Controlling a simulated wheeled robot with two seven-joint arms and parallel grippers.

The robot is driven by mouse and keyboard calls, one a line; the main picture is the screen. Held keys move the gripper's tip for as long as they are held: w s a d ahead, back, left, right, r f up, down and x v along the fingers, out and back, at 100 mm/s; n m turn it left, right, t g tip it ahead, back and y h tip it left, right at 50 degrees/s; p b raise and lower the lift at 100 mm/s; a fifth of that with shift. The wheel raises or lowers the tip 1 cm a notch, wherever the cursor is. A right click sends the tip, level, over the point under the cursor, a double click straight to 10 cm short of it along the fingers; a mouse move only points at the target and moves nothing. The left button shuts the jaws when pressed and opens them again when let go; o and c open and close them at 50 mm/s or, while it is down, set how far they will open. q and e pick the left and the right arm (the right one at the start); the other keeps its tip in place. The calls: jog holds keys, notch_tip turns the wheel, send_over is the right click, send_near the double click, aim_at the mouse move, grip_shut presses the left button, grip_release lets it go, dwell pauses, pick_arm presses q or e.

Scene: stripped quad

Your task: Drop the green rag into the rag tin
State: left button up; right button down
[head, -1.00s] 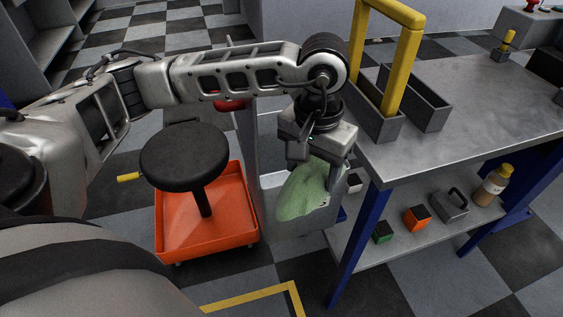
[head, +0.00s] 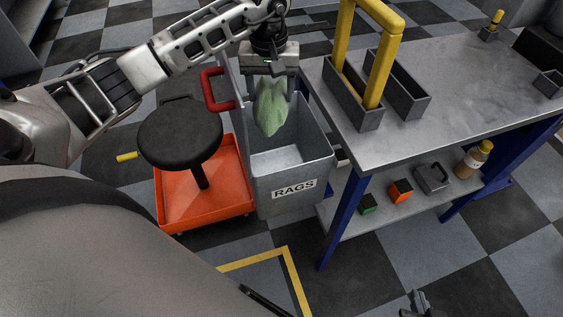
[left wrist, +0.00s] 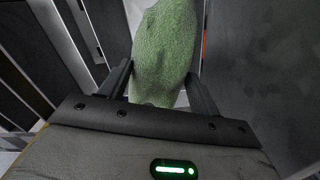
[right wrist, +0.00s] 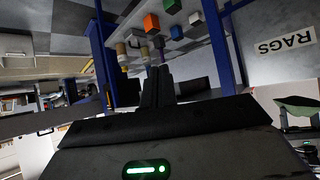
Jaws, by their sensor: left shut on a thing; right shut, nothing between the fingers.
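The green rag (head: 270,108) hangs from my left gripper (head: 270,76), which is shut on it. It also shows between the fingers in the left wrist view (left wrist: 163,55). The rag tin (head: 292,190) is a grey open box labelled RAGS, with its lid raised at the left by a red handle (head: 214,92). The rag hangs over the back left part of the tin's opening, and the visible tin floor is bare. My right gripper (head: 418,304) is at the bottom edge of the head view; in the right wrist view its fingers (right wrist: 158,88) are together and empty.

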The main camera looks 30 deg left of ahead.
pick_arm(q)
notch_tip(320, 180, down, 3)
jog(key=shift+f+b, duration=0.2)
jog(key=shift+b, duration=0.55)
jog(key=shift+f, duration=0.25)
jog(key=o, duration=1)
pick_arm(e)
jog(key=shift+w+a+f, duration=0.1)
jog(key=shift+a+f, duration=0.1)
jog(key=shift+f, duration=0.2)
pick_arm(q)
jog(key=shift+r, duration=0.1)
notch_tip(320, 180, up, 7)
jog(key=shift+w+b, duration=0.1)
jog(key=shift+b, duration=0.45)
notch_tip(320, 180, up, 9)
jog(key=shift+f+p, duration=0.1)
jog(key=shift+p, duration=0.2)
pick_arm(e)
jog(key=shift+f, duration=0.35)
